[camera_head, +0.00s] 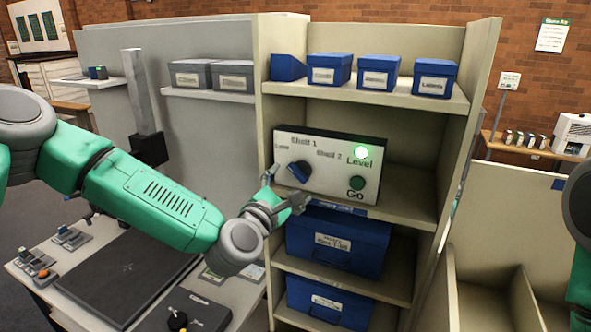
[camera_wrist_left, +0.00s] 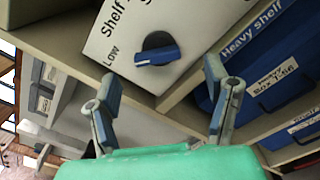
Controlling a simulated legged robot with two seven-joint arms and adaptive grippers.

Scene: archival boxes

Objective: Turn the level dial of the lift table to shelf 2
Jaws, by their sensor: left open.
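The level dial (camera_head: 299,172) is a dark round knob with a blue grip bar on the white control panel (camera_head: 336,184). The panel reads Low, Shelf 1, Shelf 2 and Level. In the left wrist view the dial (camera_wrist_left: 157,50) has a pale mark on its bar end towards Low. My left gripper (camera_head: 287,186) is open and empty, just in front of the panel's lower left. In the left wrist view its fingers (camera_wrist_left: 160,76) are spread on either side below the dial, apparently not touching it. My right gripper is out of view.
Small blue boxes (camera_head: 379,72) stand on the shelf above. Large blue boxes (camera_head: 338,243) fill the shelves below. The shelf's upright (camera_head: 268,110) is close left of the panel.

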